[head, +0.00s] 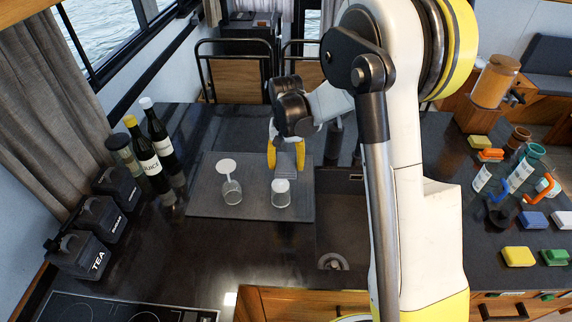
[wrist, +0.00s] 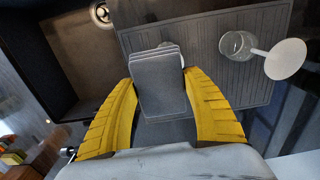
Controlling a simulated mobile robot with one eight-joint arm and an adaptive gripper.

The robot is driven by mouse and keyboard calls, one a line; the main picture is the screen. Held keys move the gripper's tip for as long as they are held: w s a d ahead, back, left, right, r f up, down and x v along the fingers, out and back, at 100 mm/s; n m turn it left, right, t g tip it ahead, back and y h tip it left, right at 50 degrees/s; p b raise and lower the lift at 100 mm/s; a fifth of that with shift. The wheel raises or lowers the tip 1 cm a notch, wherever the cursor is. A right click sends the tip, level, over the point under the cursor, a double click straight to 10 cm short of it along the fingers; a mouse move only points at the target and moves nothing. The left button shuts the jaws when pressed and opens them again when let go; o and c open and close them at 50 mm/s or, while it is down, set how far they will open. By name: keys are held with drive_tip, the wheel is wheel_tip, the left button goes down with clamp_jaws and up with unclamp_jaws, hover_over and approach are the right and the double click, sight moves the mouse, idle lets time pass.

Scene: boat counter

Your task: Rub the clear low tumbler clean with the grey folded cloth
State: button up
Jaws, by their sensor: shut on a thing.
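My gripper (head: 286,160) is shut on the grey folded cloth (wrist: 158,88). In the wrist view the cloth sits between the two yellow fingers (wrist: 158,80). In the head view the cloth (head: 289,152) is above the far part of the dark grey ribbed mat. The clear low tumbler (head: 281,199) stands on the mat, nearer the head camera than the gripper, with a pale top. The cloth and tumbler look apart in the head view. In the wrist view the cloth hides most or all of the tumbler.
A sink (head: 338,215) lies right of the mat. Bottles (head: 145,160) and black canisters (head: 95,217) stand left. Sponges (head: 519,256), brushes and cups crowd the right counter.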

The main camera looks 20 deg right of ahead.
idle(0.3)
drive_tip(key=b, duration=0.3)
drive_tip(key=shift+f, duration=0.35)
drive_tip(key=shift+b, duration=0.95)
drive_tip(key=shift+r, duration=0.1)
